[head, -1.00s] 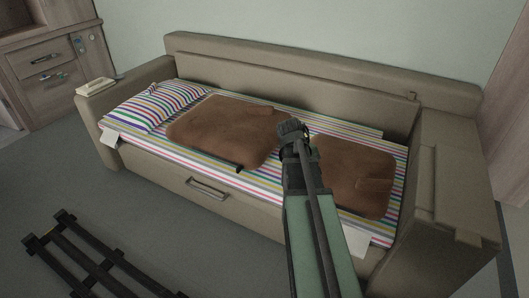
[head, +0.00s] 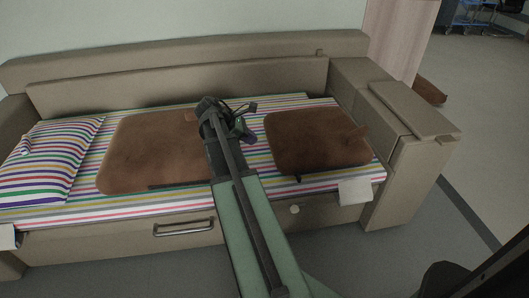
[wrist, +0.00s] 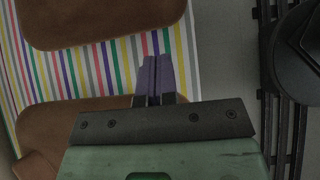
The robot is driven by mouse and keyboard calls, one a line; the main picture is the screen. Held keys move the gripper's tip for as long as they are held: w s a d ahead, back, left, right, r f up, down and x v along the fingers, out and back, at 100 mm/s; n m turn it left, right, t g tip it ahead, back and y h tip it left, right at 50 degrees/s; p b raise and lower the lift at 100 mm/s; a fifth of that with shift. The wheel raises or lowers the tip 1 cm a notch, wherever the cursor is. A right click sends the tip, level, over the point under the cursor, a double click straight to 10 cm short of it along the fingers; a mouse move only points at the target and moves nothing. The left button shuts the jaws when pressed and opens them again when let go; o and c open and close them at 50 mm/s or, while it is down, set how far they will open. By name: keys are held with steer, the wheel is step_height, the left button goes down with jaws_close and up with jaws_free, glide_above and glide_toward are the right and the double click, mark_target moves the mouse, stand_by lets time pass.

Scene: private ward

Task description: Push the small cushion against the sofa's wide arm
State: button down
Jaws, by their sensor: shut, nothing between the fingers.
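The small cushion (head: 310,142), brown and squarish with a tab on its right side, lies flat on the striped sofa seat. A strip of striped cloth shows between it and the sofa's wide arm (head: 405,110) at the right. My gripper (head: 243,124) is over the striped strip between the small cushion and a larger brown cushion (head: 150,150). In the wrist view its purple fingers (wrist: 153,78) are together with nothing between them. The small cushion seems to be the brown shape (wrist: 100,22) at the top there, apart from the fingers.
A striped pillow (head: 50,160) lies at the sofa's left end. The sofa's backrest (head: 180,75) runs behind the seat. A white sheet (head: 354,191) hangs at the front right edge. Open floor lies right of the sofa.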

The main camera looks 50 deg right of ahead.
mark_target(277, 155)
steer(key=b+x, duration=0.7)
steer(key=x, duration=0.2)
steer(key=shift+s+f, duration=0.1)
steer(key=shift+f, duration=0.35)
steer(key=shift+s+d, duration=0.1)
steer(key=shift+d, duration=0.05)
